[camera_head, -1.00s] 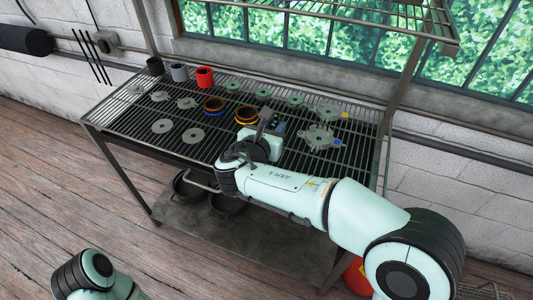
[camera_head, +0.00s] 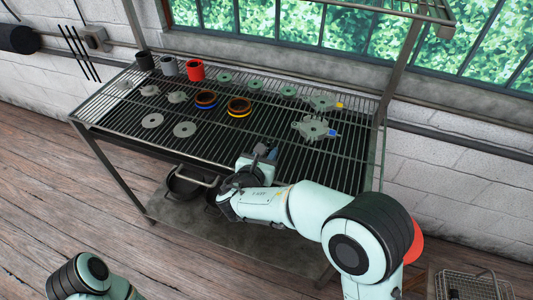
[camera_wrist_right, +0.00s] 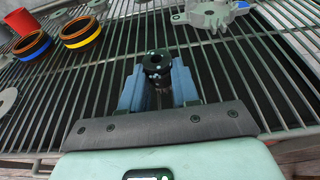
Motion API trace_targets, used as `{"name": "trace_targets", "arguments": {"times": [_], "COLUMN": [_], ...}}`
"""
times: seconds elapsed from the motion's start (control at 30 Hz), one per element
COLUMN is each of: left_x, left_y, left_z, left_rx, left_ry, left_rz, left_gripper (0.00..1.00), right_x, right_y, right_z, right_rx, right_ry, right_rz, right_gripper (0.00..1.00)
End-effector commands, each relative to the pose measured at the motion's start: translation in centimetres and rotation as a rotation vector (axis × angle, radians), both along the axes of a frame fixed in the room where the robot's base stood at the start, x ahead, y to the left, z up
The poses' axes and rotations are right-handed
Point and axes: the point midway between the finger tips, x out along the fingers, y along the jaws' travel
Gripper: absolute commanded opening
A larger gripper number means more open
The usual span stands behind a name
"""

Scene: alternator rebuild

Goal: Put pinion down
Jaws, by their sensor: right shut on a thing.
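The pinion (camera_wrist_right: 158,64) is a small dark, shiny cylindrical part in the right wrist view. It stands out between the blue fingers of my right gripper (camera_wrist_right: 158,88), which is shut on it. In the head view my right gripper (camera_head: 264,152) is over the front part of the slatted rack shelf (camera_head: 225,152), in front of the other parts. The pinion is too small to make out there. Whether the pinion touches the slats is not clear. My left gripper is out of view; only part of my left arm shows at the bottom left.
Two ringed parts, one blue-banded (camera_head: 206,99) and one yellow-banded (camera_head: 239,107), stand behind my gripper. Grey housings (camera_head: 314,128) lie to the right, flat discs (camera_head: 184,129) to the left. Red cup (camera_head: 195,70) stands at the back. Slats around my gripper are bare.

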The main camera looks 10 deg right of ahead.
Motion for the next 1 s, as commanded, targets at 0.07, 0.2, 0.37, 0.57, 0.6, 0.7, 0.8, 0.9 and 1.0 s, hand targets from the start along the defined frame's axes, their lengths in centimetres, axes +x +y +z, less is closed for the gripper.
{"name": "trace_targets", "arguments": {"times": [0.07,0.2,0.37,0.57,0.6,0.7,0.8,0.9,1.0], "left_x": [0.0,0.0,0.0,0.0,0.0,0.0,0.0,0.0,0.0], "left_y": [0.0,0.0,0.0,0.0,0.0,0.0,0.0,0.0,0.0], "left_z": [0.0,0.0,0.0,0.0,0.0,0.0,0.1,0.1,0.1], "left_rx": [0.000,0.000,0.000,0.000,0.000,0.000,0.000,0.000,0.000], "left_ry": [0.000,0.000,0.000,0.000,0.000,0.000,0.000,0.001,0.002], "left_rz": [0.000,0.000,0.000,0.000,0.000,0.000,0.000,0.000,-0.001], "left_gripper": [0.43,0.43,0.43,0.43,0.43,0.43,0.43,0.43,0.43], "right_x": [-0.1,0.0,0.0,-1.1,-1.6,-3.2,-5.0,-6.6,-8.0], "right_y": [0.0,0.0,0.0,0.7,1.1,2.3,3.4,4.5,5.4], "right_z": [-0.2,-0.1,-0.1,0.3,0.6,1.2,1.9,2.5,3.0], "right_rx": [0.000,0.000,0.000,0.001,0.002,0.002,0.002,0.002,0.001], "right_ry": [0.005,0.004,0.004,0.003,0.002,0.002,0.002,0.003,0.002], "right_rz": [0.000,-0.001,-0.001,0.000,0.002,0.004,0.004,0.003,0.002], "right_gripper": [0.40,0.56,0.56,0.56,0.56,0.56,0.56,0.56,0.56]}}
